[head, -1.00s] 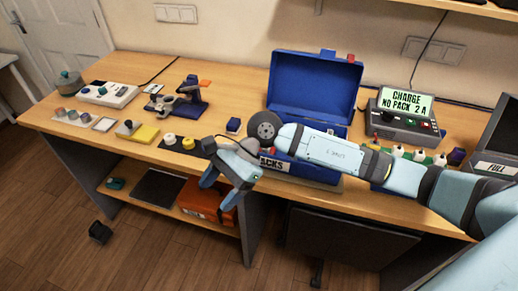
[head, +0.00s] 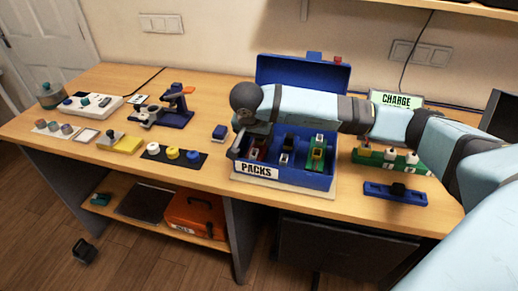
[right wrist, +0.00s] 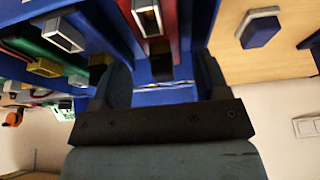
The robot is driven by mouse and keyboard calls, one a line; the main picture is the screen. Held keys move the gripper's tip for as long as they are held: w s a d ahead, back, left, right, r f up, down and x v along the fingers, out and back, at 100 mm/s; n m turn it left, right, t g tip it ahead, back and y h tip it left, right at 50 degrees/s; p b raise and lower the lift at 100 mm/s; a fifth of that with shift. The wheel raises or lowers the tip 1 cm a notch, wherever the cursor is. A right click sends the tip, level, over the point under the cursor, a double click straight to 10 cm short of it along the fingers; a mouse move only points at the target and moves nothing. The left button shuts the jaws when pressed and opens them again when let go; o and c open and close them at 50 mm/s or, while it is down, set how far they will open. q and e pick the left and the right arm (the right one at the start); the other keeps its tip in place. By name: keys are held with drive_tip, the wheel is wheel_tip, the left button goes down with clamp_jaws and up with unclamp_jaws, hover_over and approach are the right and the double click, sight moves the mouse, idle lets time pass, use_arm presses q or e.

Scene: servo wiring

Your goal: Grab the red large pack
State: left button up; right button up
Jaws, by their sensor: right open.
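The red pack (head: 259,148) stands in the left slot of the blue box labelled PACKS (head: 290,178), partly hidden by my right arm. In the right wrist view the red pack (right wrist: 170,22) shows at the top centre with a pale metal-edged connector. My right gripper (head: 243,141) is over the left end of the box. Its two dark fingers (right wrist: 161,80) are apart, with blue box surface between them and the red pack just beyond. Nothing is held. Contact with the pack cannot be told. My left gripper is not in view.
A dark pack (head: 285,150) and a green pack (head: 317,152) stand in the other slots. The raised blue lid (head: 290,70) is behind. A small blue block (head: 219,132) lies left of the box. A charger (head: 397,99) stands at the back right.

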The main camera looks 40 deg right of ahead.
sight(259, 141)
drive_tip(key=shift+d+x, duration=0.15)
drive_tip(key=shift+x, duration=1.4)
drive_tip(key=shift+d+x, duration=0.1)
drive_tip(key=shift+x, duration=1.45)
drive_tip(key=shift+w+r, duration=0.1)
drive_tip(key=shift+r, duration=0.1)
drive_tip(key=c, duration=1.1)
